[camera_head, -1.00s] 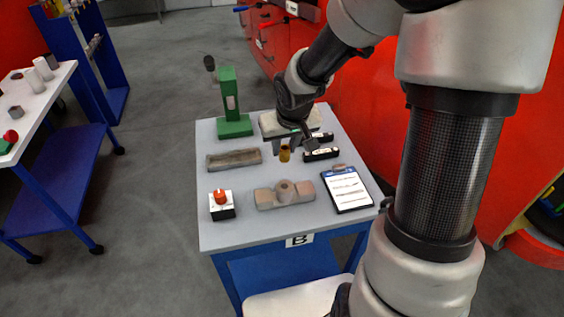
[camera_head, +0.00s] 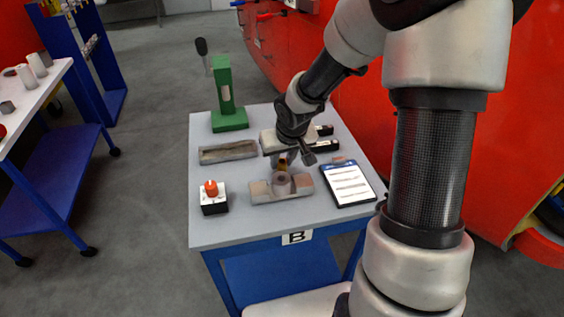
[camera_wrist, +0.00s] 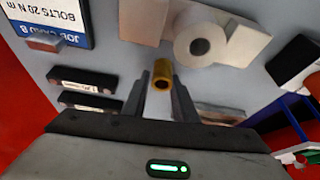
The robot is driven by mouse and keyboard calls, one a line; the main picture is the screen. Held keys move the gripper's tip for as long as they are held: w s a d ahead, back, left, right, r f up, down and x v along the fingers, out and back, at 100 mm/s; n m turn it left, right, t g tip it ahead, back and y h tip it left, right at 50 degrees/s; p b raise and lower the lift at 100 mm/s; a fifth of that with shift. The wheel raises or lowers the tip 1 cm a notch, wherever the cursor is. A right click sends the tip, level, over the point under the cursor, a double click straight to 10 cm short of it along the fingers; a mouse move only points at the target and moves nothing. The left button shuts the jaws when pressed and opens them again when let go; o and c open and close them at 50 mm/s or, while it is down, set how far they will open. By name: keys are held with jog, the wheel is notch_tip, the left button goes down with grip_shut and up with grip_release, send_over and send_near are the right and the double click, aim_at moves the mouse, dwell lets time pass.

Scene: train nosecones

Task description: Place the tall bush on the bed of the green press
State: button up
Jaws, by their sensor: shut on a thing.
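The tall bush (camera_head: 283,164) is a brass-yellow hollow cylinder held between my fingers. My gripper (camera_wrist: 162,88) is shut on it, and its open end shows in the wrist view (camera_wrist: 163,74). In the head view my gripper (camera_head: 290,158) is over the middle of the table, just behind a grey-brown block with a round hub (camera_head: 264,191). The green press (camera_head: 225,88) stands at the table's back left, with a green base (camera_head: 230,121) and a black-knobbed lever. The bed's top surface is hard to make out, and the press is apart from my gripper.
On the table (camera_head: 237,222) are a grey tray (camera_head: 228,151), a red-button box (camera_head: 213,198), a clipboard (camera_head: 347,185) and black labelled blocks (camera_head: 324,146). A red train shell (camera_head: 410,95) borders the right. A second table stands left.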

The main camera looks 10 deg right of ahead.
jog(key=shift+f, duration=0.1)
jog(key=o, duration=1.1)
jog(key=shift+c, duration=0.2)
